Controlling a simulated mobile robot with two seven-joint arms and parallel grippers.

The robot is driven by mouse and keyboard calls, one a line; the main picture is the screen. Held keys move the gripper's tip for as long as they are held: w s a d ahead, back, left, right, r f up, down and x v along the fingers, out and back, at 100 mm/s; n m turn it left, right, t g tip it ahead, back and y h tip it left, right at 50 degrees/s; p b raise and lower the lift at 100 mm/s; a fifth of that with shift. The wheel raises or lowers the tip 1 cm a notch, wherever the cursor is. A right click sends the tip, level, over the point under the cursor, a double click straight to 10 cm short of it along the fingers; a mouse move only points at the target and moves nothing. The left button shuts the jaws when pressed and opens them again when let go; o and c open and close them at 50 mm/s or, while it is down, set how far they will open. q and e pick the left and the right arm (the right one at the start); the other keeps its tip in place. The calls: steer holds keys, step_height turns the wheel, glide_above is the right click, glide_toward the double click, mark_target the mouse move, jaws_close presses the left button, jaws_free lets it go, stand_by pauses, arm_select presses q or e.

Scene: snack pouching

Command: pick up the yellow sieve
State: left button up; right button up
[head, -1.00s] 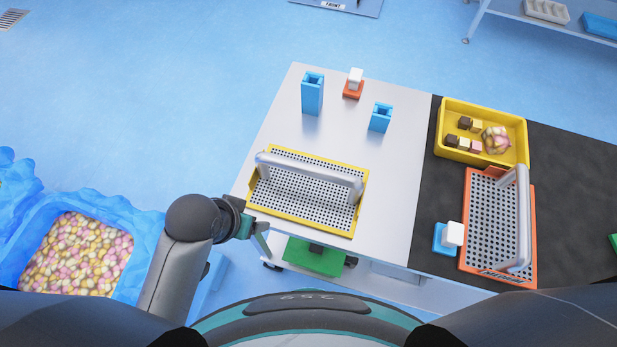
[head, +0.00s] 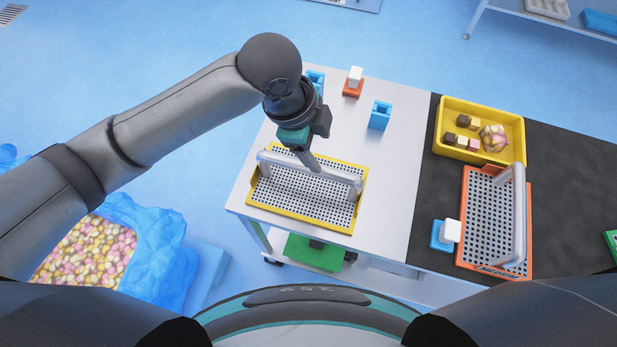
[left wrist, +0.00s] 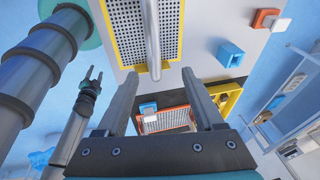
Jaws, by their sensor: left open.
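The yellow sieve (head: 285,205) lies on the light table, a perforated tray with a yellow rim and a grey bar handle (head: 310,172) across its top. My left gripper (head: 313,168) is over the sieve, pointing down close to the handle. In the left wrist view my left gripper (left wrist: 160,76) is open and empty, and the handle (left wrist: 151,40) runs toward the space between its fingers. The sieve (left wrist: 122,32) lies beyond the fingertips. A small dark gripper (left wrist: 94,75), seemingly my right one, shows at left in that view, too small to judge its jaws.
Two blue holders (head: 379,116) and an orange block with a white top (head: 353,82) stand behind the sieve. To the right, a black surface (head: 430,190) bears a yellow bin (head: 484,104) and an orange sieve (head: 490,222). The table right of the yellow sieve is clear.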

arm_select(q)
steer(key=shift+m+y, duration=0.7)
steer(key=shift+m, duration=0.2)
steer(key=f, duration=0.3)
steer(key=w+a+f, duration=0.1)
steer(key=f, duration=0.2)
steer(key=f+b, duration=0.1)
steer(key=f, duration=0.1)
steer(key=shift+w+a+f, duration=0.2)
steer(key=shift+w+f, duration=0.2)
glide_above(311, 183)
steer(key=shift+f+b, duration=0.45)
steer(key=shift+f, duration=2.25)
jaws_close()
